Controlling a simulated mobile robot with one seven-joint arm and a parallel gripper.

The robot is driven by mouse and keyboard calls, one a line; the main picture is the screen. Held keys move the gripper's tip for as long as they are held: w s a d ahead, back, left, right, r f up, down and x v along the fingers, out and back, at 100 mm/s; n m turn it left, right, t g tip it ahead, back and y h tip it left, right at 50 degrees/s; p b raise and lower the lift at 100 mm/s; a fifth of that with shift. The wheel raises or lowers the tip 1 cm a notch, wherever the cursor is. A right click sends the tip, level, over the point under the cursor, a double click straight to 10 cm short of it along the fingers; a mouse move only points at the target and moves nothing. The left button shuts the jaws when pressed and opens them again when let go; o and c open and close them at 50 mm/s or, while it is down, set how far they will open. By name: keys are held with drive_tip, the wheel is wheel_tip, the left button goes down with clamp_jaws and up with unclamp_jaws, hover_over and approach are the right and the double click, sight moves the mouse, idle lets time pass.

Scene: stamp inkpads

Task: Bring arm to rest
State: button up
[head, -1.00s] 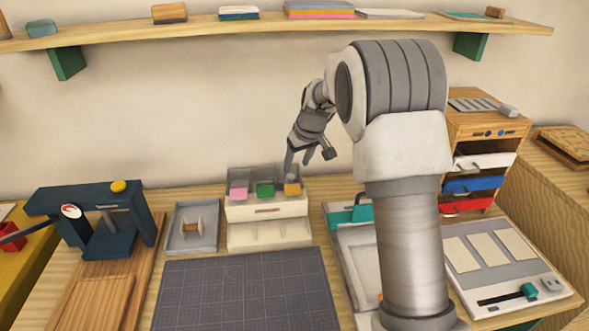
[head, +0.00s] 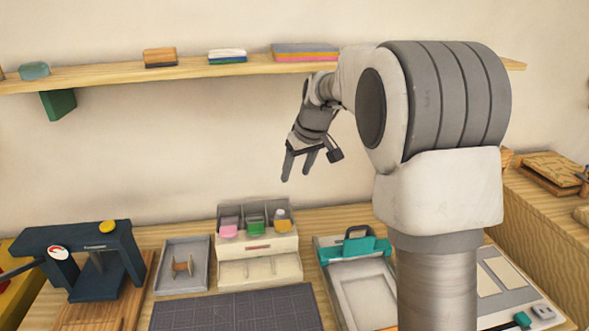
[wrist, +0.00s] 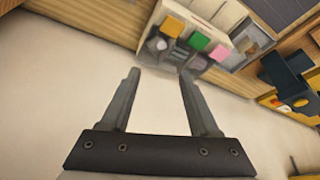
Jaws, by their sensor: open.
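My gripper (head: 298,178) is open and empty in the head view. It hangs in the air in front of the bare wall, above the white stamp organizer (head: 262,268) and clear of it. The organizer's top compartments hold a pink inkpad (head: 228,228), a green inkpad (head: 255,227) and a yellow-orange one (head: 282,225) with a grey object on or behind it. In the wrist view, my gripper's two fingers (wrist: 160,85) stand apart with nothing between them, and the organizer (wrist: 205,15) shows beyond them.
A wall shelf (head: 200,74) with several pads and blocks runs behind my arm. A dark blue press (head: 90,255), a grey tray (head: 183,268) with a spool, a dark cutting mat (head: 240,312) and a teal-handled device (head: 355,260) stand on the table.

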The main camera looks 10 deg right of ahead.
drive_tip(key=s+r+m+p, duration=0.1)
drive_tip(key=s+r+p, duration=0.1)
drive_tip(key=s+r, duration=0.55)
drive_tip(key=s+r+m+p, duration=0.15)
drive_tip(key=s+r, duration=0.25)
drive_tip(key=s, duration=0.6)
drive_tip(key=s+d+f+m+t+h+p, duration=0.1)
drive_tip(key=s+m+p, duration=0.1)
drive_tip(key=s, duration=1.5)
drive_tip(key=shift+s+d+f+t+h+p, duration=0.2)
drive_tip(key=shift+s+d+t+h+p, duration=0.15)
drive_tip(key=shift+p, duration=0.3)
